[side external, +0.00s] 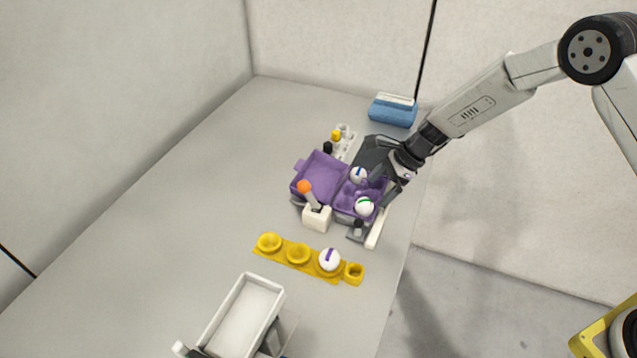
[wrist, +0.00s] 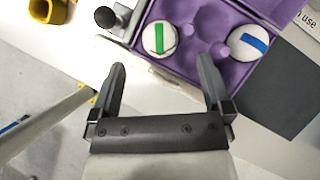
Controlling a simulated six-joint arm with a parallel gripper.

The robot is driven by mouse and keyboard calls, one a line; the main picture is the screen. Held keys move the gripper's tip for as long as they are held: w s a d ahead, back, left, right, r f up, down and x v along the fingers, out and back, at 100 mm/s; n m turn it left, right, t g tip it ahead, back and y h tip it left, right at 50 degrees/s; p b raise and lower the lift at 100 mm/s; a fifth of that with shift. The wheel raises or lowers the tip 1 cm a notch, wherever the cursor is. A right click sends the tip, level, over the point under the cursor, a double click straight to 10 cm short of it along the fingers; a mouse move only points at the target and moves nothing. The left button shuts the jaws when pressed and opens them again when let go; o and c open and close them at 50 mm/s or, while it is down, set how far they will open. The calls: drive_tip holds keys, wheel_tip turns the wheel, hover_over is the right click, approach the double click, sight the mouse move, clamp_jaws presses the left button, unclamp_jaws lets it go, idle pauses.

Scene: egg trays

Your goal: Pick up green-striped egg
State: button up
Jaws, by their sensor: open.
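The green-striped egg (side external: 364,205) is white and sits in the front part of the open purple egg carton (side external: 316,172). In the wrist view the green-striped egg (wrist: 159,39) lies ahead of my gripper, left of the middle between the fingers. A blue-striped egg (side external: 358,175) sits in the same carton; in the wrist view it is to the right (wrist: 248,41). My gripper (side external: 386,191) is open and empty beside the carton. In the wrist view its two fingertips (wrist: 162,66) are spread apart, and the egg is not between them.
A purple-striped egg (side external: 330,259) sits on the yellow tray (side external: 284,250), which has empty cups. A white joystick with an orange knob (side external: 304,187) stands beside the carton. A white bin (side external: 243,312) is in front. A blue box (side external: 393,110) stands at the back.

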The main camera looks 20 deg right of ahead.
sight(369, 200)
drive_tip(key=shift+x, duration=2.3)
drive_tip(key=c, duration=0.8)
